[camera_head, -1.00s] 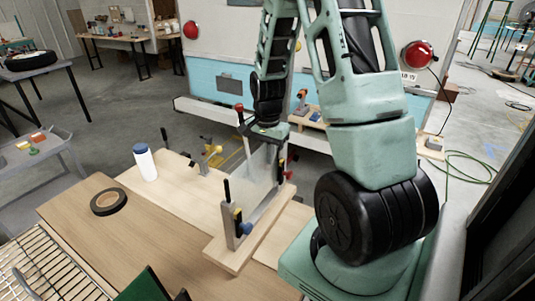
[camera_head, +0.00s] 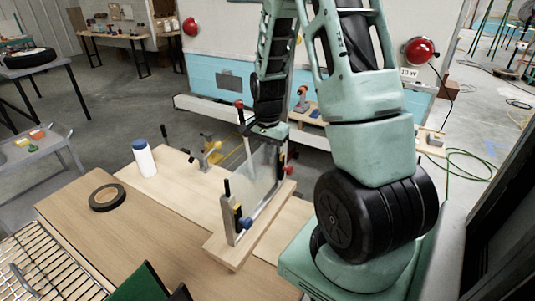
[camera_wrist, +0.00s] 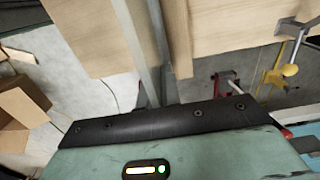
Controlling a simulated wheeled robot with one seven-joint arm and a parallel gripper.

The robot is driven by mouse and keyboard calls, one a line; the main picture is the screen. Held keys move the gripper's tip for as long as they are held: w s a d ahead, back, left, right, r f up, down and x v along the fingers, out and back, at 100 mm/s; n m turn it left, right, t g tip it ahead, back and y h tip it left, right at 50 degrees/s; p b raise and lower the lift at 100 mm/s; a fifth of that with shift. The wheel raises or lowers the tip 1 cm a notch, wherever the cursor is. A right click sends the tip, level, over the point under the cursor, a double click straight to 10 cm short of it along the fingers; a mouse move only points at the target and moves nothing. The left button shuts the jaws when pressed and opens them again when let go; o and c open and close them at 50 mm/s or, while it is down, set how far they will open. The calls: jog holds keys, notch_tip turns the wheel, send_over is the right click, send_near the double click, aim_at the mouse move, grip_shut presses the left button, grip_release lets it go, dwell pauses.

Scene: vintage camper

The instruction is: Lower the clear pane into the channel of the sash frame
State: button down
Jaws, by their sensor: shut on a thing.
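The clear pane (camera_head: 257,178) is a faint, see-through upright sheet in the head view. My gripper (camera_head: 268,133) is shut on its upper edge and holds it above or within the sash frame. The sash frame (camera_head: 229,222) is grey metal with a near upright and a long bottom rail, fixed on a wooden board (camera_head: 224,252). I cannot tell whether the pane's lower edge is in the channel. In the wrist view, grey metal strips (camera_wrist: 143,45) run below my gripper's dark front edge. The fingertips and the pane are hard to make out there.
A white bottle with a blue cap (camera_head: 145,160) and a black tape roll (camera_head: 107,197) are on the bench (camera_head: 150,232), left of the frame.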

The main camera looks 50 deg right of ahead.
jog(key=shift+f+b, duration=0.45)
jog(key=shift+f, duration=0.25)
dwell(0.6)
jog(key=c, duration=1.5)
grip_release()
jog(key=shift+r, duration=0.15)
notch_tip(320, 180, up, 17)
jog(key=shift+r+b, duration=0.1)
jog(key=shift+b, duration=0.45)
